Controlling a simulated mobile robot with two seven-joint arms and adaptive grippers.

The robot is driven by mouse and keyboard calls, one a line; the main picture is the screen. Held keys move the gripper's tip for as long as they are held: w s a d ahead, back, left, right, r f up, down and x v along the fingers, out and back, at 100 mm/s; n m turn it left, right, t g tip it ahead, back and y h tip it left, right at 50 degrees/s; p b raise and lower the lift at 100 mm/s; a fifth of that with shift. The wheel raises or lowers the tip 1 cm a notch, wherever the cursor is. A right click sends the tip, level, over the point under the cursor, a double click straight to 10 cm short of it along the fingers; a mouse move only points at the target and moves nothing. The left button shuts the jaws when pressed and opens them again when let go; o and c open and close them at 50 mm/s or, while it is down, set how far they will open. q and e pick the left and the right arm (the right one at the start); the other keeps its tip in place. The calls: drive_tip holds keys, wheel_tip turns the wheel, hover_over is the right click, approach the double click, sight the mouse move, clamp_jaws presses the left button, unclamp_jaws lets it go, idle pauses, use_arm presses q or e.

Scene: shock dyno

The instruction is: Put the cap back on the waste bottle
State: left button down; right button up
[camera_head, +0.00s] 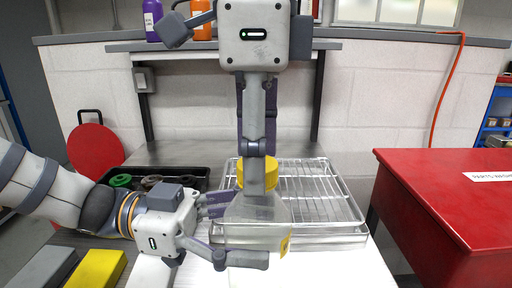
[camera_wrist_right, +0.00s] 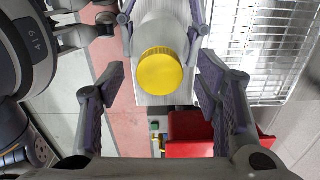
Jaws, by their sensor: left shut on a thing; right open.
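The waste bottle (camera_head: 250,208) is translucent and stands at the front left of the wire rack in the head view. It also shows pale in the right wrist view (camera_wrist_right: 160,22). The yellow cap (camera_head: 270,174) is at the bottle's top; in the right wrist view the cap (camera_wrist_right: 160,72) covers the mouth. Whether it is seated or screwed down I cannot tell. My left gripper (camera_head: 232,232) is shut on the bottle's body, one finger on each side. My right gripper (camera_head: 256,155) points down over the cap. Its fingers (camera_wrist_right: 165,80) are open, apart from the cap on both sides.
A wire rack (camera_head: 325,190) over a metal tray lies behind and right of the bottle. A black bin (camera_head: 185,173) with round parts stands to the left. A yellow block (camera_head: 96,270) lies front left. A red cabinet (camera_head: 440,205) stands at the right.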

wheel_tip(320, 180, up, 8)
drive_tip(key=shift+f, duration=0.25)
use_arm(q)
drive_tip(key=shift+c, duration=1.4)
unclamp_jaws()
drive_tip(key=w+a, duration=0.1)
drive_tip(key=a, duration=1.1)
drive_tip(key=shift+w, duration=0.3)
